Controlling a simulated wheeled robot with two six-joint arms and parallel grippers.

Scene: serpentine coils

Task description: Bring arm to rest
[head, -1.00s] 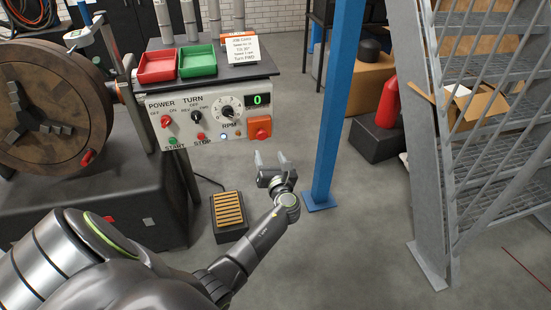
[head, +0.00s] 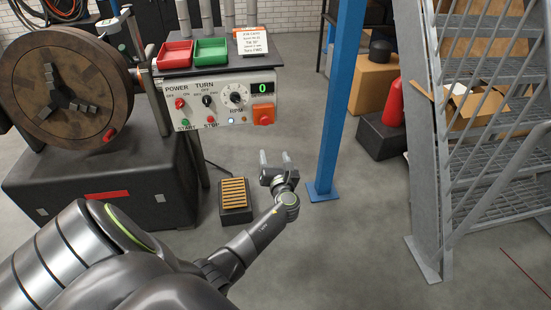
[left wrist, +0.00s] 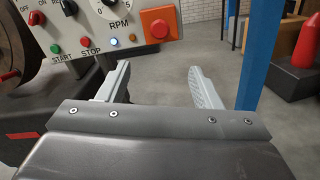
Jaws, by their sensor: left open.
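My left gripper (head: 275,158) is open and empty. In the head view it is held out over the floor, below and right of the control panel (head: 221,102), apart from it. In the left wrist view its two fingers (left wrist: 160,82) are spread with nothing between them, and the panel (left wrist: 90,30) fills the upper left. The panel carries power and turn knobs, start and stop buttons, an RPM dial and a green display reading 0. My right gripper is not in view.
A foot pedal (head: 234,203) lies on the floor left of my gripper. A blue post (head: 336,110) stands close to its right. A large round chuck (head: 66,92) is at left, a metal staircase (head: 490,150) at right.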

